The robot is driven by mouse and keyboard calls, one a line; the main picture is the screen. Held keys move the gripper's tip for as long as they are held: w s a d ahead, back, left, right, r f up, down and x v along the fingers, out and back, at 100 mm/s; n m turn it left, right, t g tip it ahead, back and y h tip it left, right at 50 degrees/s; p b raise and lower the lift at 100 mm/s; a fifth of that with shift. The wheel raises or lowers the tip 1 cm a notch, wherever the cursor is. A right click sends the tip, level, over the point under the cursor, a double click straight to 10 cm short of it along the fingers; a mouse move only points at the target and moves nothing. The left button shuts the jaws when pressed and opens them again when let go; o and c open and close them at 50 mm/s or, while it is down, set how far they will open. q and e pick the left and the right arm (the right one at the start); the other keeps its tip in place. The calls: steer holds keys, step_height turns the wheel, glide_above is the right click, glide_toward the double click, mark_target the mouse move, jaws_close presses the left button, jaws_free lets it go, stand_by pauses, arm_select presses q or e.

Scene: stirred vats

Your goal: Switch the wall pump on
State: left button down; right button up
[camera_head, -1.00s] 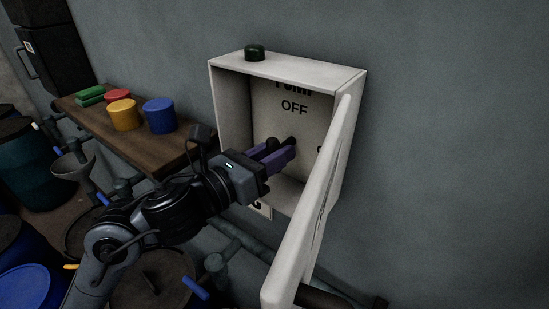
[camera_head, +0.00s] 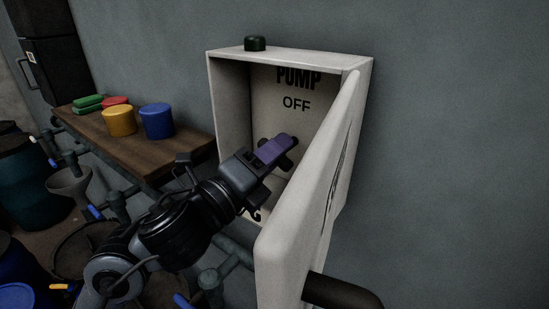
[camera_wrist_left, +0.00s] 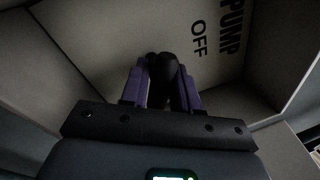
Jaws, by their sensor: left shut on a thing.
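The pump box (camera_head: 228,100) is a pale open-fronted box on the wall, with PUMP and OFF lettered on its back panel. Its door (camera_head: 308,205) hangs open toward me on the right. My left gripper (camera_head: 285,145) reaches inside the box, below the OFF label. Its purple fingers are shut on a dark knob (camera_head: 292,141). In the left wrist view the knob (camera_wrist_left: 162,68) sits between the fingertips (camera_wrist_left: 163,80), on the back panel. Any ON label is hidden behind the door or my gripper. A dark green lamp or button (camera_head: 255,43) is on top of the box.
A wooden shelf (camera_head: 150,155) on the left holds a yellow tub (camera_head: 119,121), a blue tub (camera_head: 157,121) and red and green items. Pipes, a funnel (camera_head: 70,183) and drums stand below it. The wall right of the box is clear.

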arm_select(q)
steer(key=n, duration=0.4)
steer(key=shift+w+a+f+t+y, duration=0.1)
steer(key=shift+w+f+t+y, duration=0.05)
steer(key=shift+f+t+y, duration=0.2)
steer(key=shift+n+t+y, duration=0.25)
steer(key=shift+n, duration=1.25)
steer(key=c, duration=0.9)
jaws_free()
steer(key=shift+r, duration=0.1)
steer(key=shift+s+a, duration=0.1)
steer(key=shift+s, duration=0.25)
steer(key=b+v, duration=0.1)
steer(key=v, duration=0.9)
steer(key=shift+s, duration=0.1)
